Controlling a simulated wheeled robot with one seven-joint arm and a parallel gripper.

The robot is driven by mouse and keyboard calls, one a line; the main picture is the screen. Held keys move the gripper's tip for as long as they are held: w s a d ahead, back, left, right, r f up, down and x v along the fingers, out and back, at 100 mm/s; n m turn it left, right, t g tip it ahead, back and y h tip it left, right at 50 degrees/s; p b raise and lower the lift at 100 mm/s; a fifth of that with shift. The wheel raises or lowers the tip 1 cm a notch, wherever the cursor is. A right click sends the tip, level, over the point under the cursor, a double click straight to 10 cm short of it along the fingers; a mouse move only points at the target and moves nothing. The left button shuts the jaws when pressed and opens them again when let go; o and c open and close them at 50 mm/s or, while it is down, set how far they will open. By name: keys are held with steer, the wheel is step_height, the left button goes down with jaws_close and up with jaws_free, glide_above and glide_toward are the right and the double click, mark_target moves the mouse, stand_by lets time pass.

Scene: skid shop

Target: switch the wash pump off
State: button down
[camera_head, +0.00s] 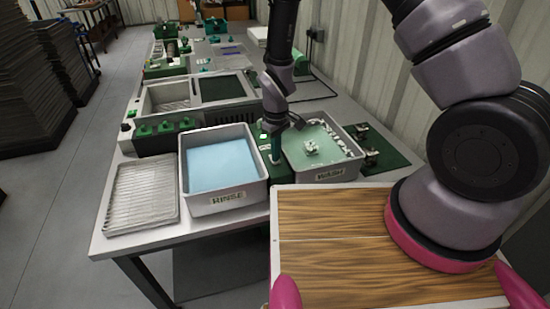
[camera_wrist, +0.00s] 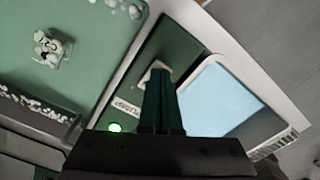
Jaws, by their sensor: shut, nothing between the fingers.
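The wash pump's control box (camera_head: 281,186) is a green block between the rinse tub (camera_head: 226,200) and the wash tub (camera_head: 318,173). Its green lamp (camera_wrist: 115,127) is lit, and this lamp also shows in the head view (camera_head: 263,136). A pale switch (camera_wrist: 154,70) on the box's green top (camera_wrist: 172,42) is partly hidden behind my fingertips. My gripper (camera_wrist: 159,73) is shut and empty, pointing down at the switch. In the head view my gripper (camera_head: 275,160) is over the box. I cannot tell whether it touches the switch.
The rinse tub holds blue liquid. The wash tub holds green liquid, a pale part (camera_head: 311,147) and foam at its edge. A ribbed grey tray (camera_head: 142,195) lies at the left. A machine with green knobs (camera_head: 165,127) stands behind. A wooden top (camera_head: 330,240) is in front.

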steer(key=shift+f, duration=0.35)
steer(key=shift+r, duration=3.55)
steer(key=w+d+r+m+t+y, duration=0.1)
steer(key=d+r+m+t, duration=0.15)
steer(key=d+r, duration=0.7)
steer(key=d+r+m+t+y, duration=0.1)
steer(key=d+r+m, duration=0.25)
steer(key=r, duration=1.25)
steer(key=s+d+r+m+t, duration=0.2)
steer(key=s+d+r+m, duration=0.1)
steer(key=s+d+r, duration=0.2)
steer(key=s+d+r+m+t, duration=0.1)
steer(key=s+d+r+m, duration=0.3)
steer(key=s+r, duration=0.4)
steer(key=shift+s+d+r+t, duration=0.15)
steer(key=shift+d+r+t, duration=0.2)
steer(key=shift+d+r, duration=0.1)
